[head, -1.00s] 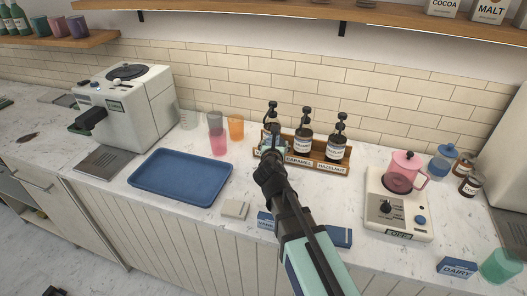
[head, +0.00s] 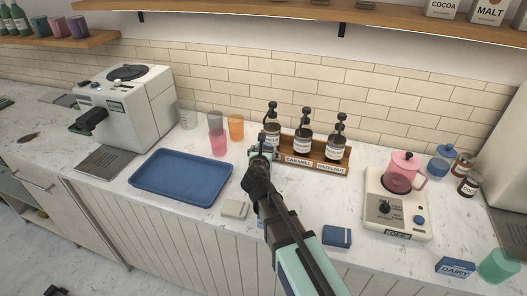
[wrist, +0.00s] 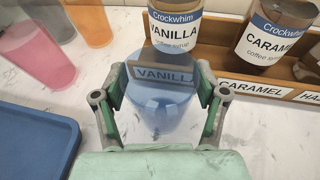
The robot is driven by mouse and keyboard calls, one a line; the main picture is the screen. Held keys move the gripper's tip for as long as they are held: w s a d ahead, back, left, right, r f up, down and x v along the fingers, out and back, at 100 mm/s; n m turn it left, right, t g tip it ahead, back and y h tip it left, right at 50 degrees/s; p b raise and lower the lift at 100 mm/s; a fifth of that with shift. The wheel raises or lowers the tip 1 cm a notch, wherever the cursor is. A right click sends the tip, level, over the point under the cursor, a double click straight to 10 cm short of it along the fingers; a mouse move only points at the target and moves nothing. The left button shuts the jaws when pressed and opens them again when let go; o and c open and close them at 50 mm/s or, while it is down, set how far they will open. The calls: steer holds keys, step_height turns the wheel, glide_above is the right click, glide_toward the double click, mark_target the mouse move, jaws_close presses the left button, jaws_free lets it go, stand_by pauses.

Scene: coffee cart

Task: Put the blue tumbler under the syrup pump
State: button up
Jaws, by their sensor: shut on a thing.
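The translucent blue tumbler (wrist: 158,100) is upright between my gripper's fingers (wrist: 160,105) in the wrist view, and they are shut on it. The vanilla syrup bottle (wrist: 172,28) stands just behind it, and a "VANILL" label shows through the tumbler. In the head view my gripper (head: 262,152) is in front of the left end of the wooden syrup rack (head: 318,170), and it mostly hides the tumbler. The vanilla pump (head: 271,110) rises above and behind it. I cannot tell whether the tumbler touches the counter.
Caramel (head: 303,141) and hazelnut (head: 336,150) bottles stand to the right in the rack. An orange cup (head: 236,127) and a pink cup (head: 218,145) stand to the left. A blue tray (head: 181,178) lies front left.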

steer(key=shift+f, duration=0.1)
steer(key=shift+f, duration=0.1)
steer(key=o, duration=1.7)
steer(key=shift+r, duration=0.25)
steer(key=shift+b+v, duration=3.4)
steer(key=shift+v, duration=2.5)
